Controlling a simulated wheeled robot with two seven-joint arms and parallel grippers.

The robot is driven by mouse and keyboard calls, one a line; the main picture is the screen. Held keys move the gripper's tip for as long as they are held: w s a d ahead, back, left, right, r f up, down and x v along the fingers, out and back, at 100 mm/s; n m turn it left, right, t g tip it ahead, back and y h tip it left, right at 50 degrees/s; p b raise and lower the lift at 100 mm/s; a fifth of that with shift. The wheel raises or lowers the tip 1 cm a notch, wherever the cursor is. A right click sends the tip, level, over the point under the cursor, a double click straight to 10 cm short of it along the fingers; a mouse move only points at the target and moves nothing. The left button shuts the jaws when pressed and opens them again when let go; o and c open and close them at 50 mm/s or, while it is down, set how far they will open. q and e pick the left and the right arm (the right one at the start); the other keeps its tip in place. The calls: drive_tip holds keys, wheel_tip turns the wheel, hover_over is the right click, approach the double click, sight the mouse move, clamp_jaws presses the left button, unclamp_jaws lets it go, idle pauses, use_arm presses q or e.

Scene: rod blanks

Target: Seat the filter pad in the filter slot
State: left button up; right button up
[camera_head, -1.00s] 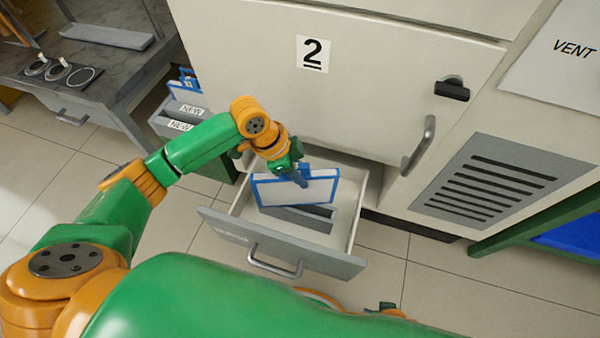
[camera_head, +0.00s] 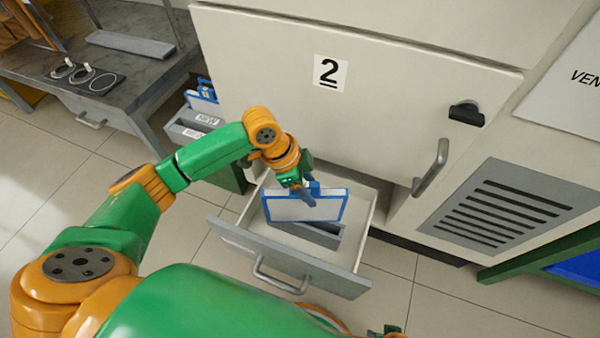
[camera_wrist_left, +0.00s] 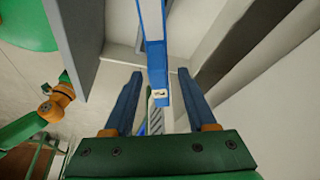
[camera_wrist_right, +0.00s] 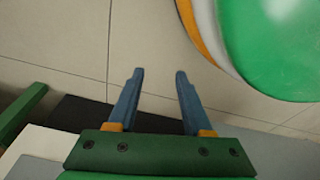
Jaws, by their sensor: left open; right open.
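The filter pad (camera_head: 290,207), a white panel in a blue frame, stands roughly upright in the open drawer (camera_head: 345,280). The grey filter slot (camera_head: 322,238), with a dark opening, lies beneath it on the drawer floor. I cannot tell whether the pad's lower edge is inside. My left gripper (camera_head: 306,197) is at the pad's top edge with fingers apart. In the left wrist view the pad (camera_wrist_left: 154,50) shows edge-on between the open fingers (camera_wrist_left: 160,74), with gaps on both sides. My right gripper (camera_wrist_right: 158,74) is open and empty above the floor.
A grey box labelled NEW (camera_head: 190,127), with a blue-framed item (camera_head: 203,95), stands left of the cabinet (camera_head: 400,110). The cabinet has a bar handle (camera_head: 431,167) and a vent grille (camera_head: 495,207). A dark workbench (camera_head: 140,70) is at the far left.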

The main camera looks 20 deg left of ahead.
use_arm(q)
drive_tip(key=p+v, duration=0.3)
drive_tip(key=v, duration=0.7)
drive_tip(key=shift+r+p, duration=0.3)
drive_tip(key=shift+a+r, duration=0.2)
drive_tip(key=shift+r, duration=0.05)
use_arm(e)
drive_tip(key=shift+h, duration=0.3)
drive_tip(key=s+d, duration=0.1)
drive_tip(key=s, duration=0.1)
drive_tip(key=s+d, duration=0.2)
drive_tip(key=shift+d+r, duration=0.15)
drive_tip(key=shift+r, duration=0.05)
use_arm(q)
drive_tip(key=shift+s, duration=0.1)
